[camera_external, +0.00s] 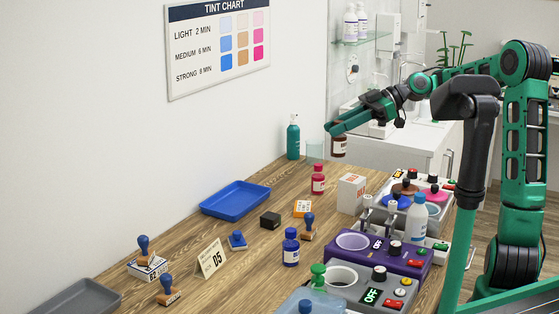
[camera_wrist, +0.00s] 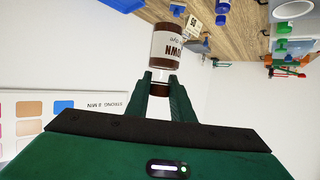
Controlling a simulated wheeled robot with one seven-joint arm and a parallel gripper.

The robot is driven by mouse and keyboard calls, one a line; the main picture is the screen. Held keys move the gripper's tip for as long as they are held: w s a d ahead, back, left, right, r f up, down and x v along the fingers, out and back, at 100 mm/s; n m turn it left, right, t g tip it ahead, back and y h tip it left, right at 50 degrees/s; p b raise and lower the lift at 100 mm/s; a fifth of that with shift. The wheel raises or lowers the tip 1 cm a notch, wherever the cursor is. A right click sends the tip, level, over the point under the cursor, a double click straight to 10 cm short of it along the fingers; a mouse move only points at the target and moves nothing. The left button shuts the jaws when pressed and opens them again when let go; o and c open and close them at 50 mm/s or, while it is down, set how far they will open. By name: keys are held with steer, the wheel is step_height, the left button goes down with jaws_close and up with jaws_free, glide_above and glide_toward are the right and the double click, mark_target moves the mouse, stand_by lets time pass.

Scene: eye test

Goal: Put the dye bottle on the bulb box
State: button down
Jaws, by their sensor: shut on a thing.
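A brown dye bottle (camera_external: 339,147) hangs below my gripper (camera_external: 333,129) in the external view, in the air above the far end of the wooden table. In the wrist view the bottle (camera_wrist: 165,47), with a white label reading "OWN", is held by its dark cap end between the fingers of my gripper (camera_wrist: 160,82). A white box (camera_external: 351,194) with red print stands on the table, below and in front of my gripper; it looks like the bulb box, but its print is too small to read surely. Its top looks bare.
A clear glass (camera_external: 314,150) is close to my gripper. Purple equipment (camera_external: 400,259) and a white bottle (camera_external: 416,218) crowd the right. A blue tray (camera_external: 235,199) lies left.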

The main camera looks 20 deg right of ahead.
steer(key=shift+w+d+f, duration=1.1)
steer(key=shift+d+f, duration=0.2)
steer(key=shift+f, duration=0.4)
steer(key=shift+w+d+f, duration=1.15)
steer(key=shift+d+f, duration=0.1)
steer(key=shift+f, duration=0.4)
steer(key=shift+w+d+f, duration=1.1)
steer(key=shift+d+f, duration=0.2)
steer(key=shift+f, duration=0.4)
steer(key=c, duration=1.5)
jaws_free()
steer(key=shift+f, duration=0.1)
steer(key=shift+c, duration=0.2)
steer(key=shift+d+r, duration=0.3)
steer(key=shift+d, duration=0.1)
steer(key=v, duration=1.1)
